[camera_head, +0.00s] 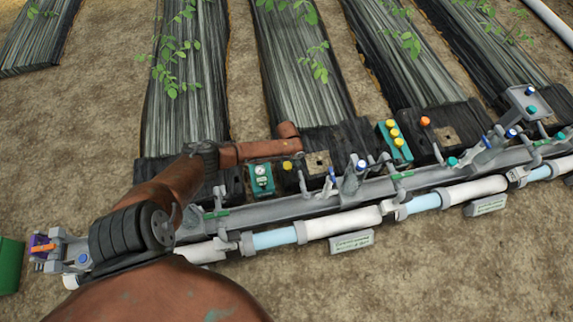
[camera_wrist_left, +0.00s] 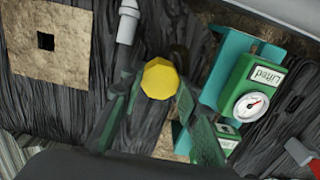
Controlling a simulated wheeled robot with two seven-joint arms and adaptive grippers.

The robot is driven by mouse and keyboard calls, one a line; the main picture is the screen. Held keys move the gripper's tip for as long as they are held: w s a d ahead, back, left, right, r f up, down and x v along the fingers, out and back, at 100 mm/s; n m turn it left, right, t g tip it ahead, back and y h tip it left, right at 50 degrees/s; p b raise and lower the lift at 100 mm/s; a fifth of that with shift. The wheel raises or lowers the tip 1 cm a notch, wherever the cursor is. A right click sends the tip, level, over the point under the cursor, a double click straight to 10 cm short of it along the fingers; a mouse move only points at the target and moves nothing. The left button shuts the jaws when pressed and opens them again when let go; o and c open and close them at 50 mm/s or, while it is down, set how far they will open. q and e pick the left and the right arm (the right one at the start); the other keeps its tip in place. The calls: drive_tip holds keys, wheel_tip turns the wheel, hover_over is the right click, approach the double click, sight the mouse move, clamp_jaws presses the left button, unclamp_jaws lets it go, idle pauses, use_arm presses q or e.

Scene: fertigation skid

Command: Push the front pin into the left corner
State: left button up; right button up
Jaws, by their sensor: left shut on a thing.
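A pin with a yellow faceted head (camera_wrist_left: 160,78) shows in the left wrist view between the two dark green fingers of my left gripper (camera_wrist_left: 158,108). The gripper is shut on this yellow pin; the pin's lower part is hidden. In the head view the yellow head (camera_head: 287,165) shows just under the end of my left arm, and my left gripper (camera_head: 289,152) is small and partly hidden there. I cannot tell which place is the left corner. My right gripper is not in view.
A green gauge box (camera_wrist_left: 254,88) labelled "Lifted" stands close beside the pin. A tan plate with a square hole (camera_wrist_left: 22,55) lies on the other side. A teal block with yellow knobs (camera_head: 394,142) stands farther right. Pipes (camera_head: 340,222) run along the front.

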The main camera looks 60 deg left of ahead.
use_arm(q)
drive_tip(key=shift+f, duration=0.3)
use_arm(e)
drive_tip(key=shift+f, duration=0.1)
use_arm(q)
drive_tip(key=shift+f, duration=0.35)
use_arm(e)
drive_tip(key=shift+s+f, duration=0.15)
use_arm(q)
drive_tip(key=o, duration=1.2)
wheel_tip(320, 180, up, 2)
drive_tip(key=shift+w+r+p, duration=0.1)
drive_tip(key=shift+p, duration=0.45)
drive_tip(key=shift+r+p, duration=0.95)
drive_tip(key=shift+r, duration=0.25)
drive_tip(key=shift+r+p, duration=1)
drive_tip(key=shift+r, duration=0.3)
drive_tip(key=shift+r+p, duration=0.3)
drive_tip(key=shift+r, duration=0.1)
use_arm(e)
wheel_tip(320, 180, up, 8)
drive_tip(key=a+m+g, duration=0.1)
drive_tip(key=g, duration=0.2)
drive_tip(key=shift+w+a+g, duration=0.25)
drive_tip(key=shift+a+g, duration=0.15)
